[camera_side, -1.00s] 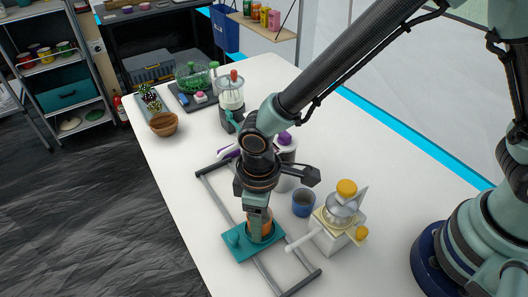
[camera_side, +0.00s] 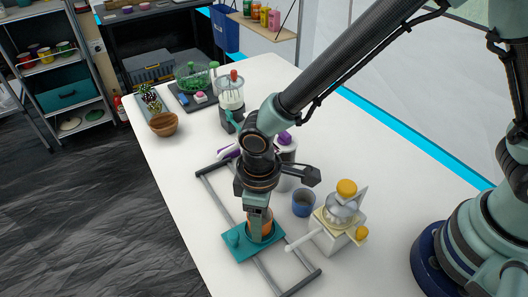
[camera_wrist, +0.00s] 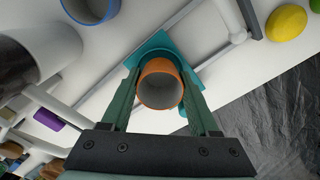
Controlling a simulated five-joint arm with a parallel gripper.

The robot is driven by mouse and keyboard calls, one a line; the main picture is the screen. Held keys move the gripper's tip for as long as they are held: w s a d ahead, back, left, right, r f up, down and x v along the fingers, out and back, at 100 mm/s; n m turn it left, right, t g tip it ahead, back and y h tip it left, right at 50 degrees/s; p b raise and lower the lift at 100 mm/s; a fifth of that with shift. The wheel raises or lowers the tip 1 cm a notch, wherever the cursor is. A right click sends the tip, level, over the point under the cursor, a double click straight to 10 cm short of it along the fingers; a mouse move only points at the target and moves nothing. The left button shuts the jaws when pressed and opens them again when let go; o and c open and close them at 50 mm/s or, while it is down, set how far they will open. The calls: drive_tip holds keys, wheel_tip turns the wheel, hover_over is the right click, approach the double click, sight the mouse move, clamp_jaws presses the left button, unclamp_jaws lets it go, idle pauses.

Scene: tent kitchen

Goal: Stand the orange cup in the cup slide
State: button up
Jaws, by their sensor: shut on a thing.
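The orange cup (camera_wrist: 160,84) is upright between the two fingers of my gripper (camera_wrist: 160,95) in the wrist view, its open mouth toward the camera. In the side view, the cup (camera_side: 267,226) is partly hidden by my gripper (camera_side: 257,212), which is shut on it. The cup slide is a teal carriage (camera_side: 240,252) on two grey rails (camera_side: 220,196). The cup is over the carriage; I cannot tell whether its base touches it. In the wrist view, teal carriage parts (camera_wrist: 157,43) show around the cup.
A blue cup (camera_side: 303,203) and a white-and-yellow machine with a long handle (camera_side: 342,215) stand just right of the slide. A blender (camera_side: 231,98), a wooden bowl (camera_side: 163,124) and a dark tray (camera_side: 196,98) are farther back. The table's left edge is near the rails.

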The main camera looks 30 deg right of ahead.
drive_tip(key=shift+f, duration=0.3)
drive_tip(key=shift+r, duration=0.45)
drive_tip(key=shift+r, duration=0.35)
drive_tip(key=shift+f, duration=0.25)
idle(2.1)
drive_tip(key=shift+r, duration=0.25)
drive_tip(key=shift+f, duration=0.8)
idle(0.8)
drive_tip(key=o, duration=0.7)
